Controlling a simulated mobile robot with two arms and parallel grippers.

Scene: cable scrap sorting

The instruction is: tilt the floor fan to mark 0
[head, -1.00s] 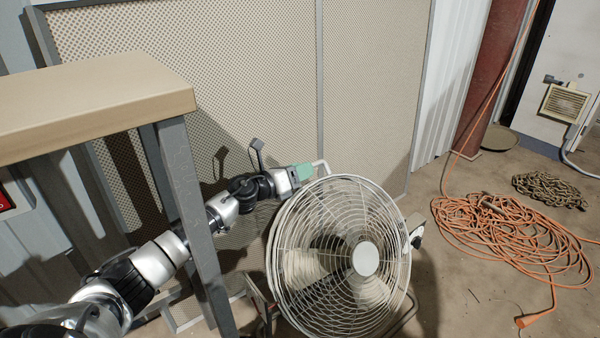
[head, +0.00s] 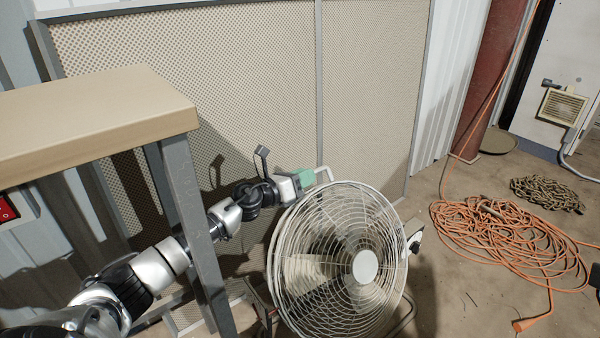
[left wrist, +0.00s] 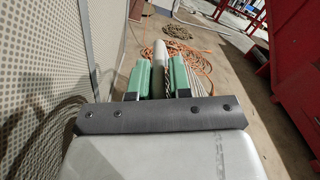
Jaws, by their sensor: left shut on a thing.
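The floor fan (head: 366,266) stands on the floor in the middle of the head view, its round wire cage facing me and tilted somewhat upward. A light tube handle (head: 325,173) rises at the top of the cage. My left gripper (head: 309,178), with green fingers, is shut on this handle. In the left wrist view the green fingers (left wrist: 160,78) stand on either side of a pale tube (left wrist: 173,52). A grey knob bracket (head: 414,242) shows at the fan's right side. No tilt mark can be read. My right gripper is not in view.
A wooden-topped bench (head: 90,112) with a grey metal leg (head: 190,225) stands at left, close to my left arm. A perforated panel (head: 220,70) is behind the fan. An orange cable coil (head: 500,245) and a chain (head: 547,194) lie on the floor at right.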

